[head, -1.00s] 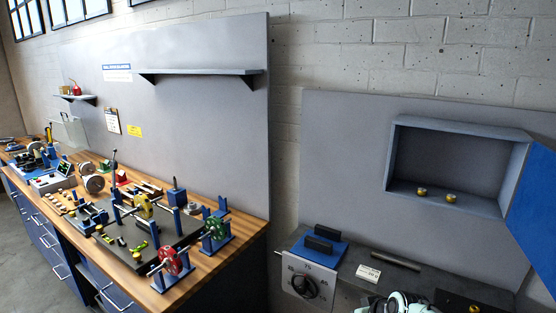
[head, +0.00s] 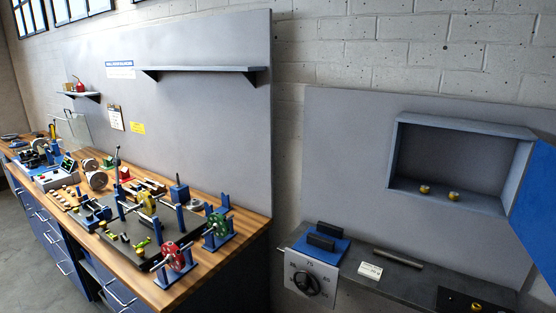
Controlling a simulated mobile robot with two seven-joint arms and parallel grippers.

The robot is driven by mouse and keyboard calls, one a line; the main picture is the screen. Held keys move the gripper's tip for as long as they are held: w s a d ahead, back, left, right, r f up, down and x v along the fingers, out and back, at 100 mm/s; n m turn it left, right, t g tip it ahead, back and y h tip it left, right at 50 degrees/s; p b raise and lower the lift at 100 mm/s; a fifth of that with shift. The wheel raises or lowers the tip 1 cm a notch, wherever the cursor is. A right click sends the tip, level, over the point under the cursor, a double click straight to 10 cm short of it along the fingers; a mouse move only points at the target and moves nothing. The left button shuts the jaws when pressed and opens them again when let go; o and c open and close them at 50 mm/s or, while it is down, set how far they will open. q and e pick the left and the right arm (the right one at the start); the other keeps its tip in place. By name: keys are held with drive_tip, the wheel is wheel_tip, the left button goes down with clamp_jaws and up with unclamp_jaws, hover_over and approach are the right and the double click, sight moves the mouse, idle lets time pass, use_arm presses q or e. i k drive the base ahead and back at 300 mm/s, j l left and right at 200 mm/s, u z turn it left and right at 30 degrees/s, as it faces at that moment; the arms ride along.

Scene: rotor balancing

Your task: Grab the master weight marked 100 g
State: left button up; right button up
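Two small brass weights stand side by side on the floor of the open wall cabinet (head: 465,125) at the right, the left weight (head: 424,189) and the right weight (head: 453,196). Their markings are too small to read, so I cannot tell which is 100 g. Another small brass piece (head: 476,306) sits on a black plate at the bottom right, partly cut off by the picture edge. Neither of my grippers is in view.
The cabinet's blue door (head: 536,205) hangs open on the right. Below is a dark bench (head: 345,266) with a blue block fixture (head: 320,242), a grey bar (head: 398,258), a white label (head: 370,271) and a dial (head: 308,284). A crowded wooden workbench (head: 205,272) stands left.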

sight(424, 189)
drive_tip(key=i+j, duration=0.15)
drive_tip(key=i, duration=0.25)
drive_tip(key=i+l+z, duration=0.2)
drive_tip(key=i+l, duration=0.2)
drive_tip(key=i+l+z, duration=0.25)
drive_tip(key=i, duration=0.2)
drive_tip(key=l, duration=0.6)
drive_tip(key=i+l+z, duration=0.15)
drive_tip(key=l, duration=0.5)
drive_tip(key=k+j, duration=0.3)
drive_tip(key=j, duration=0.15)
drive_tip(key=k+j, duration=0.3)
drive_tip(key=j, duration=0.2)
